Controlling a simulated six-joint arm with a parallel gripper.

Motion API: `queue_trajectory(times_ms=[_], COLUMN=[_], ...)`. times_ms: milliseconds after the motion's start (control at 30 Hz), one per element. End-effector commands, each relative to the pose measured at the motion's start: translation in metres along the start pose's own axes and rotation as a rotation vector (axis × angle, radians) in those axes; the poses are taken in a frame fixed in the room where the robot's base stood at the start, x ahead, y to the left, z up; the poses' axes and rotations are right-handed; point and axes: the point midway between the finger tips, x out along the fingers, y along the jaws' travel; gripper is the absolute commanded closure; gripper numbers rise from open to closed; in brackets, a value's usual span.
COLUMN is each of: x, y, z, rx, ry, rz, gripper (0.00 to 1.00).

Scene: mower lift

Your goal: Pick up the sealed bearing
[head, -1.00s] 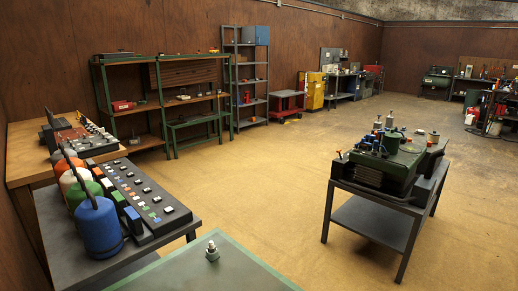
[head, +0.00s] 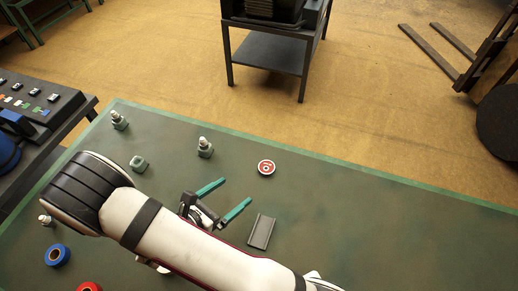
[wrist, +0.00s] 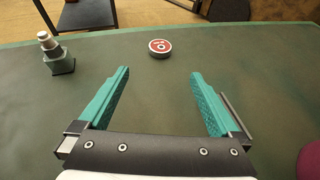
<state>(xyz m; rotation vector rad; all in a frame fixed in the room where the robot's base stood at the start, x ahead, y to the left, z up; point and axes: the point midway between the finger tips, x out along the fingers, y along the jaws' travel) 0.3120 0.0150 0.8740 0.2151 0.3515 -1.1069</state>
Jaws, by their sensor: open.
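The sealed bearing appears to be the small round disc with a red and white face (head: 266,167) lying flat on the green bench. In the wrist view the disc (wrist: 160,47) lies beyond my fingertips, roughly centred between them. My gripper (head: 232,194) is open and empty, with its teal fingers spread and pointing toward the disc, short of it. The gripper also shows in the wrist view (wrist: 158,75). Nothing hides the disc.
A grey channel plate (head: 261,231) lies close to my gripper. Bolt-like fittings (head: 205,147) (head: 119,120) and a green nut-like block (head: 138,163) stand nearby. Blue (head: 57,255) and red (head: 89,287) rings lie at the lower left. The bench's right side is clear.

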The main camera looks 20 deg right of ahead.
Motion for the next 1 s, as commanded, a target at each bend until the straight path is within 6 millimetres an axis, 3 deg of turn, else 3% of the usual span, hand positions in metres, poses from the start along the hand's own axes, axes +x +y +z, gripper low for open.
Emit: queue_trajectory(times_ms=[200,600,700,900,1000], x=[0.064,0.133,0.144,0.145,0.144], y=[-0.003,-0.001,-0.001,-0.001,-0.001], z=[0.001,0.003,0.003,0.003,0.003], rx=[0.005,0.008,0.007,0.007,0.008], ry=[0.001,0.002,0.002,0.002,0.002], rz=[-0.013,-0.011,-0.009,-0.007,-0.007], gripper=[0.01,0.01,0.01,0.01,0.17])
